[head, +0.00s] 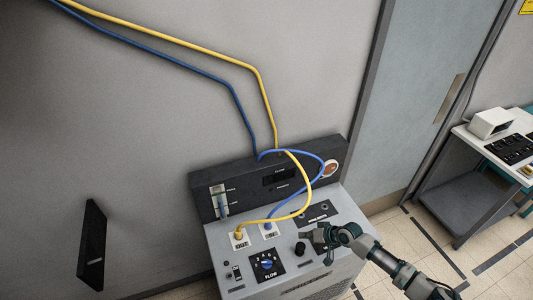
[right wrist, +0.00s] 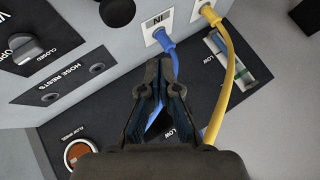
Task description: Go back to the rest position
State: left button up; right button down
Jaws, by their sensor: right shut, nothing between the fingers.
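A grey machine (head: 225,268) with a dark upright back panel (head: 240,180) stands against the wall. The yellow hose (head: 309,190) ends in the port marked OUT, and the blue hose (head: 300,211) ends in the port beside it, marked IN in the right wrist view. My right gripper (head: 314,235) is over the right part of the machine's top. In the right wrist view its fingers (right wrist: 161,65) are closed together and empty. The blue hose (right wrist: 172,52) runs behind them from its port, and the yellow hose (right wrist: 231,75) passes to their right. My left gripper is not visible.
The machine's top carries a FLOW knob (head: 267,265) and a black knob (head: 300,249) close to my right gripper. A grey door (head: 425,100) is behind to the right. A table (head: 462,133) with a white box (head: 491,123) stands at the far right. Tiled floor lies between.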

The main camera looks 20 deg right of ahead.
jog(key=s+a+f+n+g, duration=0.2)
jog(key=s+a+f+n, duration=0.25)
jog(key=s+a, duration=0.9)
jog(key=s+d+r+m+g+h, duration=0.1)
jog(key=s+d+h, duration=0.15)
jog(key=s, duration=0.35)
jog(key=s+d+r+m+h, duration=0.1)
jog(key=s+h, duration=0.2)
jog(key=s, duration=0.3)
notch_tip(320, 180, down, 30)
jog(key=s+f+g+b, duration=0.1)
jog(key=s+g+b, duration=0.15)
jog(key=b, duration=0.25)
jog(key=s+d+f+b, duration=0.3)
jog(key=s+f+b, duration=0.1)
jog(key=s+f, duration=1.4)
notch_tip(320, 180, down, 2)
jog(key=shift+d+f+n, duration=0.2)
jog(key=shift+n, duration=0.25)
